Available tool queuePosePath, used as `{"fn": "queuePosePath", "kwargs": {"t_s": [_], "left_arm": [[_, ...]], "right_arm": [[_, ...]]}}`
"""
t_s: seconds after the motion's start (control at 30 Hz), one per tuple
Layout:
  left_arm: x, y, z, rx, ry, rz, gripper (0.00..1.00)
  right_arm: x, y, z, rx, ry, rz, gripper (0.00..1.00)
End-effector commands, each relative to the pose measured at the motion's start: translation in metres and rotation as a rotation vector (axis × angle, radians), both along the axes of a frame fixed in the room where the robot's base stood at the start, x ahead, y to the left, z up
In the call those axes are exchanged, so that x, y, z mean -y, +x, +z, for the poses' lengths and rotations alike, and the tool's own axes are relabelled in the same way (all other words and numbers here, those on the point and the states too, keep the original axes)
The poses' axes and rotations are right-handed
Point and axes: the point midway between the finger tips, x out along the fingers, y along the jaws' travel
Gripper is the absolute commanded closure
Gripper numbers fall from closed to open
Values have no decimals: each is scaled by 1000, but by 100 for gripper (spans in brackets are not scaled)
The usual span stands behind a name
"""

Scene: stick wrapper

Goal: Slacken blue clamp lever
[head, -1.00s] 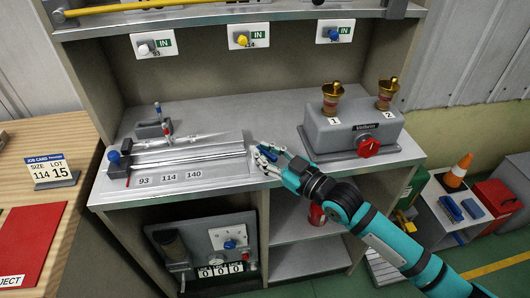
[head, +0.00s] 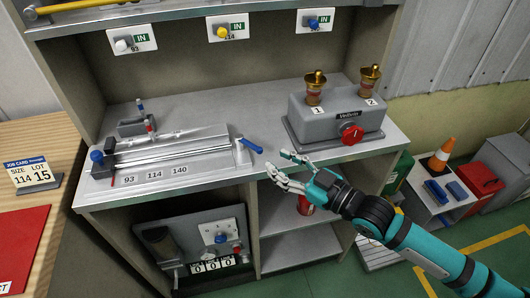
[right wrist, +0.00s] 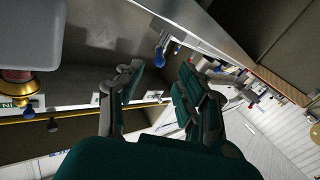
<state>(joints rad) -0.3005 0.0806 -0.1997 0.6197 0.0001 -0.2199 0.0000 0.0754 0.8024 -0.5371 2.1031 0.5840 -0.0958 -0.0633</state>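The clamp lever with a blue handle (head: 251,145) sits at the right end of the metal measuring fixture (head: 190,157), its handle slanting toward the front right. My right gripper (head: 279,163) is just right of the lever, apart from it, over the bench's front edge. Its fingers are spread and empty. In the right wrist view, the open gripper (right wrist: 157,82) has a blue-tipped lever (right wrist: 176,49) beyond its fingers, near the bench edge. My left gripper is not in view.
A grey box with a red knob (head: 351,134) and two brass cups stands right of the lever. A blue knob (head: 97,156) is at the fixture's left end. Shelves with a red can (head: 306,205) are below. Bench surface behind the lever is clear.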

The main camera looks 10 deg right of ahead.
Motion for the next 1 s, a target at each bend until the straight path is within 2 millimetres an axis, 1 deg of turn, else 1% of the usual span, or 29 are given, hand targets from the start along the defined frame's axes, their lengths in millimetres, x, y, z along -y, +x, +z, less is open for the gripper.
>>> {"fn": "queuePosePath", "kwargs": {"t_s": [0.03,0.1,0.2,0.47,0.5,0.67,0.77,0.8,0.87,1.0], "left_arm": [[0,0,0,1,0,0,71],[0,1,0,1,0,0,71],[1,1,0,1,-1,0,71],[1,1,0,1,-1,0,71],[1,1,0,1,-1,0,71],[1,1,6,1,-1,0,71],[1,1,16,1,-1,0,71],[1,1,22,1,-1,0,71],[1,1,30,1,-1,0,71],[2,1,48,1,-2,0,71]], "right_arm": [[6,-6,-1,-2,-2,-1,63],[10,-11,-1,-1,-1,-1,63],[14,-16,0,0,0,0,63],[15,-17,0,2,1,-1,63],[15,-17,0,1,1,-1,64],[10,-20,0,55,-45,-9,85],[-2,-28,0,184,-162,-35,98],[-8,-32,-1,253,-232,-52,100],[-17,-40,-2,367,-354,-84,100],[-37,-58,-4,613,-681,-164,100]]}}
